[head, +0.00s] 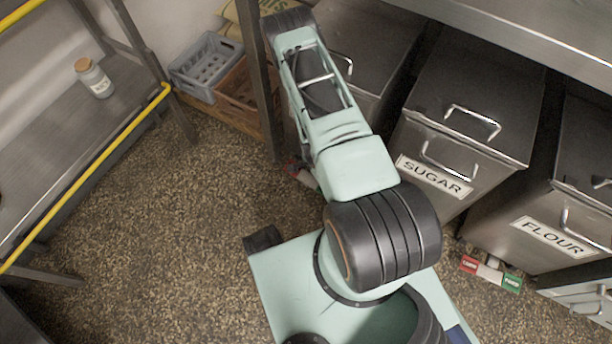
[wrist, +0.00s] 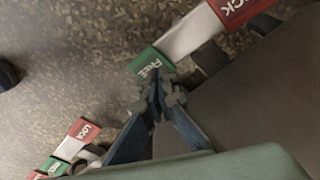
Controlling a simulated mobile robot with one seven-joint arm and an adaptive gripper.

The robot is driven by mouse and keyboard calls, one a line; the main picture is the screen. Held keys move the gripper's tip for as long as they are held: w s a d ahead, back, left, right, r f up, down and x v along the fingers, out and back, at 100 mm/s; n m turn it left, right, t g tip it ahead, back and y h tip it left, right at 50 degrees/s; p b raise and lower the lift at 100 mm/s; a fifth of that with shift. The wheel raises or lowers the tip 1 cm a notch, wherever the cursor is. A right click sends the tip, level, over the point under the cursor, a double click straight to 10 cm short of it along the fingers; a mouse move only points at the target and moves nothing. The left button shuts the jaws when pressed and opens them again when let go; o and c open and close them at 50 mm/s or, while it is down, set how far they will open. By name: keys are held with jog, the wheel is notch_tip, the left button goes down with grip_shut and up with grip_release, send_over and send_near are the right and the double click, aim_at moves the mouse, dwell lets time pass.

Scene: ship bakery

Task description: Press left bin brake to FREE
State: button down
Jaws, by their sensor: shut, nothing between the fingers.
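In the wrist view a brake pedal has a green FREE end (wrist: 148,64), a pale middle bar (wrist: 190,36) and a red LOCK end (wrist: 238,8). My gripper (wrist: 158,90) is shut and empty, with its fingertips at the edge of the green FREE end; I cannot tell whether they touch it. In the head view the left bin (head: 372,48) stands under the counter, partly behind my arm. A small red part (head: 291,166) shows low beside my arm, mostly hidden. My gripper is hidden in the head view.
A second pedal with a red LOCK end (wrist: 83,130) lies lower left in the wrist view. The SUGAR bin (head: 432,175) and FLOUR bin (head: 550,236) stand to the right, with another red-and-green pedal (head: 490,273) between them. Crates (head: 206,68) and a yellow-edged rack (head: 90,150) stand left; open floor lies between.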

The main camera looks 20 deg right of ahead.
notch_tip(320, 180, up, 4)
jog(key=p, duration=0.2)
jog(key=shift+r+p, duration=0.25)
jog(key=shift+p, duration=0.05)
dwell(0.4)
